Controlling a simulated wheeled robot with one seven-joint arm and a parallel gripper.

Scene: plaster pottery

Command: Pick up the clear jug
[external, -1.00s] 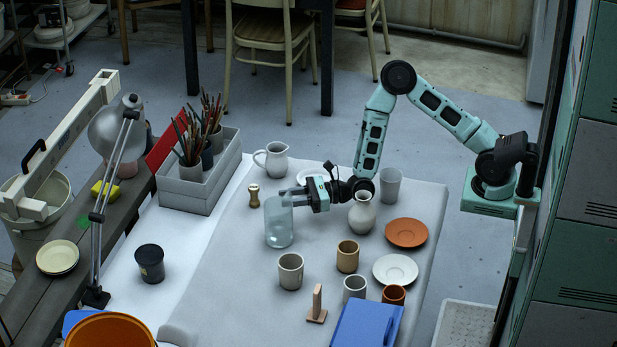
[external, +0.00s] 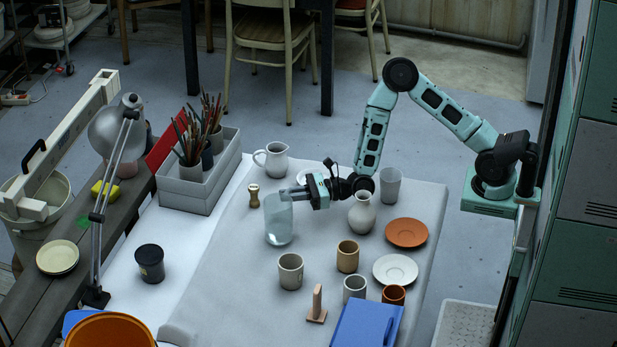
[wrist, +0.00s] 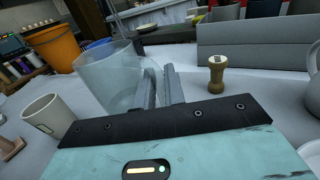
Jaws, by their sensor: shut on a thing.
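The clear jug (external: 280,224) is upright near the middle of the grey cloth. My gripper (external: 292,194) reaches in from the right at the jug's upper part and is shut on it. In the wrist view the jug (wrist: 108,80) is to the left, and its handle lies between the two fingers of my gripper (wrist: 159,80). The fingers hide part of the handle. I cannot tell whether the jug's base touches the cloth.
A small wooden-handled tool (external: 254,196) stands just left of the jug. A white pitcher (external: 275,160) is behind. A pale vase (external: 362,214) stands right, close to my wrist. A grey cup (external: 290,271) is in front. Clear cloth lies front left.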

